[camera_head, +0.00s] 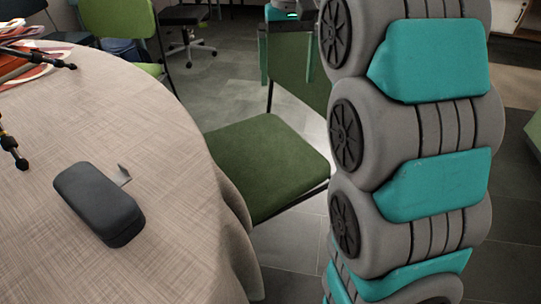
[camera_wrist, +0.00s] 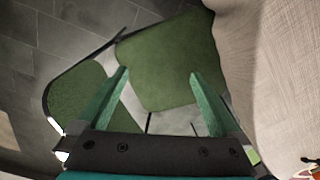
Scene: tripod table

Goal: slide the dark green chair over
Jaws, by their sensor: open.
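The dark green chair stands at the right side of the table, with its seat (camera_head: 265,160) partly beside the table edge and its backrest (camera_head: 298,72) away from the table. In the wrist view, the seat (camera_wrist: 170,55) lies beyond and between my fingers, and the backrest (camera_wrist: 78,103) is at the left. My gripper (camera_wrist: 158,74) is open, with nothing held between its fingers. Its left finger overlaps the backrest's edge in that view; I cannot tell if they touch. In the head view, my gripper is at the backrest's top, and my arm hides the right side.
A light green chair (camera_head: 120,25) and a black swivel chair (camera_head: 187,20) stand behind. Grey tiled floor (camera_head: 225,75) is open behind the dark green chair.

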